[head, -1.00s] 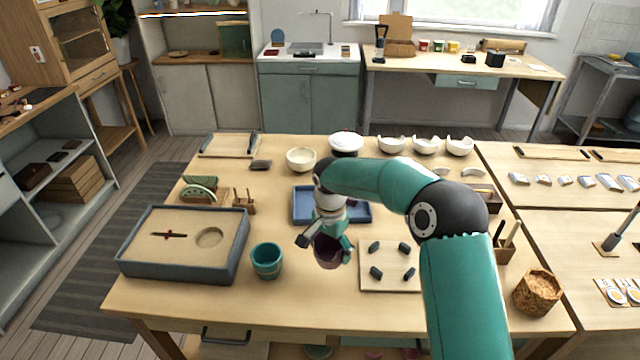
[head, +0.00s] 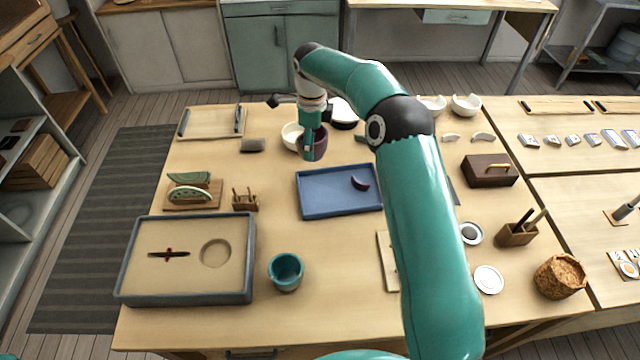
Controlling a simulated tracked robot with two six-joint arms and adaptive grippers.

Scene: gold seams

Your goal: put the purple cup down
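The purple cup (head: 321,141) is in my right gripper (head: 309,138), whose arm comes in from the right. A teal finger covers part of the cup's near side. The cup is over the far half of the table, in front of the cream bowl (head: 291,136), which it partly hides. I cannot tell whether its base touches the table. A purple curved shard (head: 360,183) lies in the blue tray (head: 328,207), nearer than the cup. My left gripper is not in view.
A teal cup (head: 286,271) stands beside the sand tray (head: 249,262) at the front left. White bowls (head: 466,105) stand at the back right. A dark sponge-like block (head: 253,145) lies left of the cream bowl. The table between sand tray and blue tray is mostly clear.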

